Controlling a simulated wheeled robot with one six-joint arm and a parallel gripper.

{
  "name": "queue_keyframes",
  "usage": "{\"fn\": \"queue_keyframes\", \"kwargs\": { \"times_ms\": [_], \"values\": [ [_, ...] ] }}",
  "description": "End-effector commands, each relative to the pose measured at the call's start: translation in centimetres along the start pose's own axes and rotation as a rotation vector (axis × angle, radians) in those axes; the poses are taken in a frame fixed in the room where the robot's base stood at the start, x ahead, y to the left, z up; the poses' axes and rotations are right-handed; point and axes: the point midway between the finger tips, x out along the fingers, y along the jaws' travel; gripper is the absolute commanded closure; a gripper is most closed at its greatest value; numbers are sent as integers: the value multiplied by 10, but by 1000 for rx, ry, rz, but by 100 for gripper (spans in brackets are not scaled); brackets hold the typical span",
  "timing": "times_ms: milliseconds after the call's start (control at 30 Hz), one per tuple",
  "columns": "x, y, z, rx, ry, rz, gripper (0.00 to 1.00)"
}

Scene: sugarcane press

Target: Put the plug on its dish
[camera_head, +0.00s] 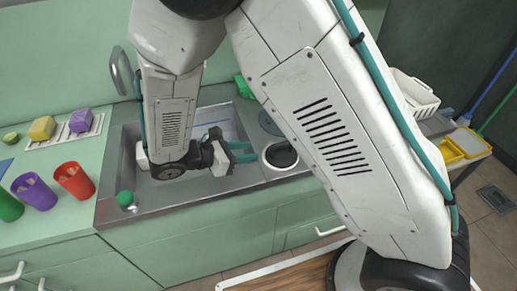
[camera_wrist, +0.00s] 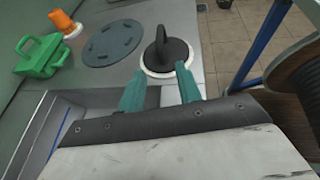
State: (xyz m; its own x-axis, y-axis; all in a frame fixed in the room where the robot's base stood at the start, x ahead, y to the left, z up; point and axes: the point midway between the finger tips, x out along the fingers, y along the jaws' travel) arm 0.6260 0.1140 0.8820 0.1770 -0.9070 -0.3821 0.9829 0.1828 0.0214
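The black plug (camera_wrist: 172,53), with an upright fin-like handle, sits on a round white dish (camera_wrist: 148,69) on the counter right of the sink. In the head view the plug (camera_head: 281,156) shows dark inside the dish's white rim (camera_head: 268,166), partly hidden by my arm. My gripper (camera_wrist: 160,72) has two teal fingers, apart and with nothing visible between them. Their tips are close to the near side of the plug and dish; I cannot tell whether they touch. In the head view my gripper (camera_head: 243,151) is over the right part of the sink, pointing right.
A flat grey-green disc (camera_wrist: 112,42), a green handled box (camera_wrist: 42,55) and an orange object (camera_wrist: 63,23) are beyond the plug. Cups, including a red one (camera_head: 75,181), and sponges (camera_head: 81,120) are left of the sink (camera_head: 160,208).

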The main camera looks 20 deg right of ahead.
Motion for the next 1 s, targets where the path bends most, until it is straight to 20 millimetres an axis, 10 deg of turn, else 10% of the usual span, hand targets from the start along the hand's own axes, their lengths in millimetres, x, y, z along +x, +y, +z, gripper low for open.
{"fn": "queue_keyframes", "kwargs": {
  "times_ms": [333, 700, 1000],
  "values": [
    [-2, -3, 18, 54, 34, -41, 66],
    [29, -70, 149, 564, 332, -412, 66],
    [35, -149, 216, 1036, 589, -699, 66]
  ]
}}
